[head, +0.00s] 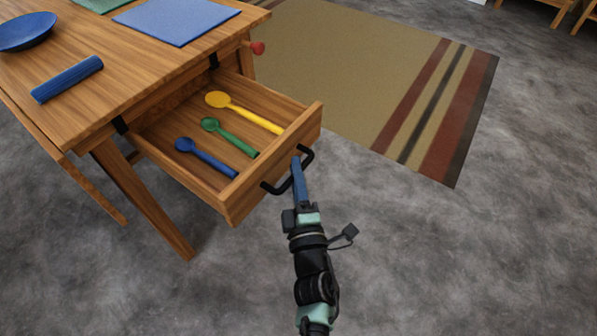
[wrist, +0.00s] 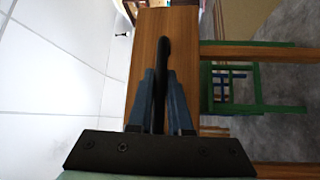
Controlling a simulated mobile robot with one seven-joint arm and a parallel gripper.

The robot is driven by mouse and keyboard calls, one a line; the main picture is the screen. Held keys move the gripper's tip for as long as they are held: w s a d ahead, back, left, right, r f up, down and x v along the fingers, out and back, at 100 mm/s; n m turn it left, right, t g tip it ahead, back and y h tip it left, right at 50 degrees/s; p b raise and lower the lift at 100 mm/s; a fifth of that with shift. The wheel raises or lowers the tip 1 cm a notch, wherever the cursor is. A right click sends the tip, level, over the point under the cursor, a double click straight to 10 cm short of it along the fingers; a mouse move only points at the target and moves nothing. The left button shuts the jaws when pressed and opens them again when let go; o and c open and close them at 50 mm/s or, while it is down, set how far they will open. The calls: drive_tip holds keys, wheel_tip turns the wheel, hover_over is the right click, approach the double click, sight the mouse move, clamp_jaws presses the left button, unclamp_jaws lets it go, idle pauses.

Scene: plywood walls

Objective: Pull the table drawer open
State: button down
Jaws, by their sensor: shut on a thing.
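The table drawer (head: 228,208) is pulled out of the wooden table (head: 112,68), and its inside shows. A yellow spoon (head: 245,112), a green spoon (head: 229,136) and a blue spoon (head: 205,157) lie in it. Its black handle (head: 276,188) is on the drawer front. My gripper (head: 297,163) is shut on the handle, its blue fingers around the bar. In the wrist view the fingers (wrist: 160,100) close on the dark handle (wrist: 163,60), with the wooden drawer front (wrist: 184,38) behind. The fingers hide part of the handle.
On the tabletop are a blue roll (head: 67,79), a blue plate (head: 26,31) and a blue mat (head: 171,20). A red knob (head: 257,48) sticks out at the table's side. A striped rug (head: 350,70) lies behind. Grey floor is clear around my arm.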

drive_tip(key=shift+s+d+f, duration=0.1)
drive_tip(key=shift+d, duration=0.15)
drive_tip(key=c, duration=0.9)
unclamp_jaws()
drive_tip(key=shift+o, duration=0.2)
drive_tip(key=shift+s, duration=0.15)
drive_tip(key=p+v, duration=0.2)
drive_tip(key=v, duration=1)
drive_tip(key=shift+s, duration=0.4)
